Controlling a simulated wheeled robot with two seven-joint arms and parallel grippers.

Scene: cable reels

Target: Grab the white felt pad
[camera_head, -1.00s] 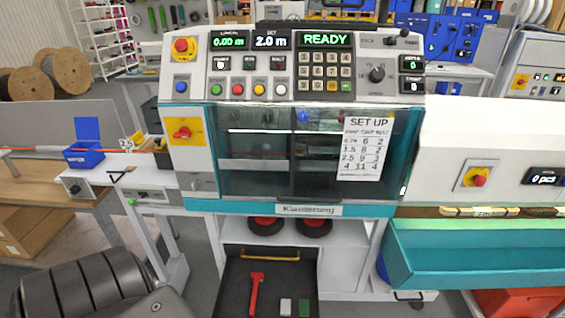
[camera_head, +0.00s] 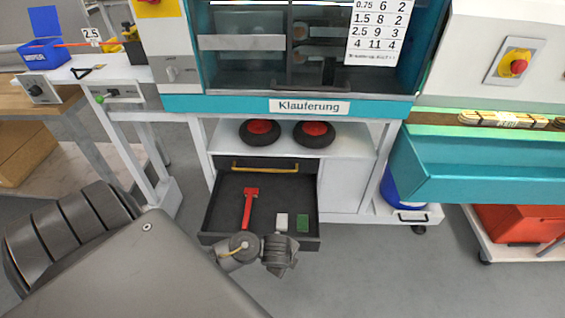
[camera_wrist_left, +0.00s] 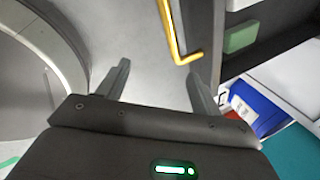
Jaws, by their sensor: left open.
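The white felt pad (camera_head: 281,221) lies flat in the open dark drawer (camera_head: 225,218), near its front edge. A green pad (camera_head: 303,223) lies just right of it, and a red tool (camera_head: 249,207) lies to its left. My left gripper (camera_head: 280,262) is just outside the drawer's front edge, below the white pad in the picture. In the left wrist view its two fingers (camera_wrist_left: 160,85) are apart with nothing between them. That view also shows the green pad (camera_wrist_left: 240,37) and, at the top edge, a cut-off white block, probably the white pad (camera_wrist_left: 238,4). My right gripper is not visible.
A yellow handle (camera_wrist_left: 173,30) on a dark panel is close ahead of the left fingers. Another yellow handle (camera_head: 265,168) is behind the drawer. Two dark reels (camera_head: 260,132) sit on the shelf above. A teal tray (camera_head: 470,170) juts out at right.

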